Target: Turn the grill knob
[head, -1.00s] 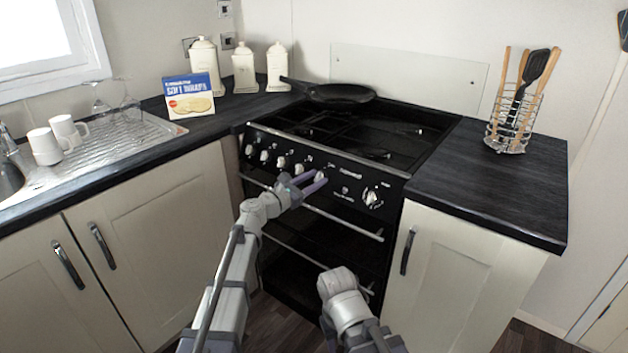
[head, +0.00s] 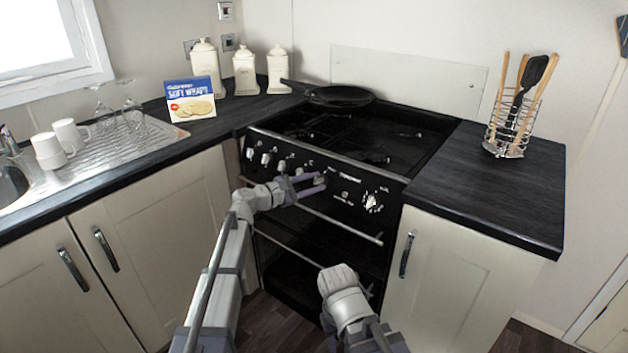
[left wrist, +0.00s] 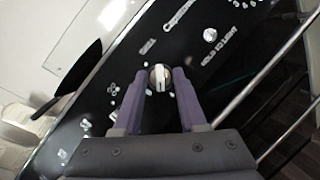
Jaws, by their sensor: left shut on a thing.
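The grill knob (left wrist: 160,77) is a round silver knob with a light bar, on the black front panel of the cooker (head: 345,196). In the left wrist view it sits between the tips of my purple-fingered left gripper (left wrist: 159,84), which is shut on it. In the head view my left gripper (head: 318,184) reaches the panel from the left, and its fingers partly hide the knob. Of my right arm, links show low in front of the cooker; its gripper fingers do not show.
A rail (head: 345,228) runs below the panel. A black pan (head: 340,95) rests at the hob's back. Worktops flank the cooker, with a utensil rack (head: 507,140) on the right.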

